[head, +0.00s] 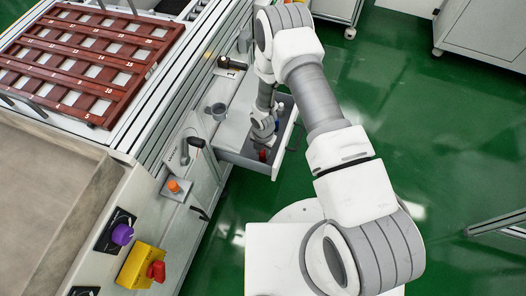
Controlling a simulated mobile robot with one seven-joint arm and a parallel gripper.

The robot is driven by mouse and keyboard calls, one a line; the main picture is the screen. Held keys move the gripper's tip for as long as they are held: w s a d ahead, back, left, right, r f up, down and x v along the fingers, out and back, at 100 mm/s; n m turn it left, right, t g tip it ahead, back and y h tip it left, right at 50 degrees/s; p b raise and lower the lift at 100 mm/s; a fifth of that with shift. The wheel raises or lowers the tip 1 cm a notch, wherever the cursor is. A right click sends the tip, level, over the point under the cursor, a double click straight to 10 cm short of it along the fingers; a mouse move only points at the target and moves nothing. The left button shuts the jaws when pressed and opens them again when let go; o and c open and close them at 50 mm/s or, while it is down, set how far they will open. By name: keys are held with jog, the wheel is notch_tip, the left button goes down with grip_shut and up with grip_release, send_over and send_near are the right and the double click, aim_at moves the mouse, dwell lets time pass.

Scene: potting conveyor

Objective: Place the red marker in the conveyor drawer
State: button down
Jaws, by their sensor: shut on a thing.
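The conveyor drawer (240,161) is pulled open from the side of the conveyor cabinet. My gripper (263,148) points down inside the drawer's outline. A small piece of the red marker (263,155) shows at its fingertips, and the gripper is shut on it. The fingers are small and partly hidden by the wrist. I cannot tell whether the marker touches the drawer floor.
A brown-red slotted tray (85,58) lies on the conveyor at the upper left. Green floor is open to the right.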

jog(key=shift+f, duration=0.25)
jog(key=c, duration=0.5)
grip_release()
jog(key=shift+r, duration=0.1)
jog(key=shift+c, duration=0.2)
